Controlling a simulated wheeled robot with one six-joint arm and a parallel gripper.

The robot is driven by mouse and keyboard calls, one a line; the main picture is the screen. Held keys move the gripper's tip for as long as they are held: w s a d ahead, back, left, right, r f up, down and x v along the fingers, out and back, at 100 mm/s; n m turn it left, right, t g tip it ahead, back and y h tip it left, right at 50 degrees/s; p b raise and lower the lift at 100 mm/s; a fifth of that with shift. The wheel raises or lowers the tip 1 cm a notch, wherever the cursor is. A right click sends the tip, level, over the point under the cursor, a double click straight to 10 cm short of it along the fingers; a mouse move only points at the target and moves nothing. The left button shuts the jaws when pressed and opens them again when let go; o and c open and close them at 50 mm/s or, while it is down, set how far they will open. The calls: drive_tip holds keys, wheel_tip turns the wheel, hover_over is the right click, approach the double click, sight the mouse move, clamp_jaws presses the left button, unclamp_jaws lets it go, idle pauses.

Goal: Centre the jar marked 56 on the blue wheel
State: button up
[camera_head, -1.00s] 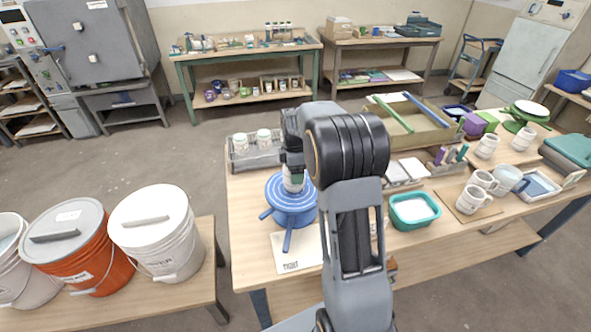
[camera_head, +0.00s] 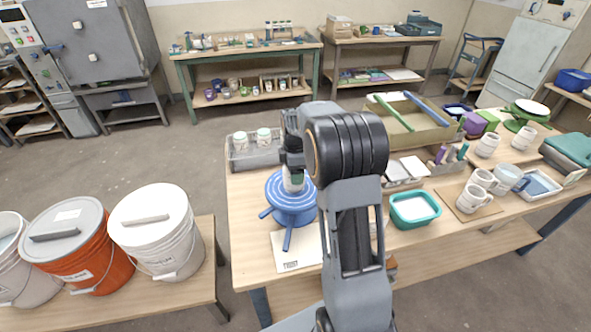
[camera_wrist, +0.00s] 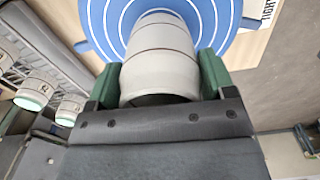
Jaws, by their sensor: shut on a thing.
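The blue wheel (camera_head: 292,205) with white rings stands at the left end of the table. A pale jar (camera_head: 292,184) is upright over the wheel's middle in the head view, partly hidden by my arm. My gripper (camera_head: 292,163) is shut on this jar. In the wrist view the grey-white jar (camera_wrist: 160,60) is between my two green finger pads (camera_wrist: 158,82), with the ringed wheel face (camera_wrist: 98,18) behind it. No number shows on the jar. I cannot tell whether its base touches the wheel.
A grey tray (camera_head: 236,163) with two similar jars (camera_head: 241,141) stands behind the wheel. A white card (camera_head: 290,262) lies in front of it. A teal basin (camera_head: 414,222) is to the right. Buckets (camera_head: 158,235) stand on a separate bench at left.

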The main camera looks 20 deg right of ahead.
drive_tip(key=shift+f, duration=0.15)
drive_tip(key=o, duration=1.1)
wheel_tip(320, 180, up, 14)
drive_tip(key=s+a+f+m+t, duration=0.1)
drive_tip(key=s+a+m, duration=0.2)
drive_tip(key=s+m, duration=0.2)
drive_tip(key=s+a+f+m+t, duration=0.1)
drive_tip(key=s+a+m, duration=0.3)
drive_tip(key=s, duration=0.5)
drive_tip(key=s+a+f+m+t, duration=0.2)
drive_tip(key=s+m, duration=0.3)
drive_tip(key=s, duration=0.3)
drive_tip(key=shift+a+f+m+b, duration=0.4)
drive_tip(key=shift+a+f, duration=0.1)
drive_tip(key=shift+a, duration=0.35)
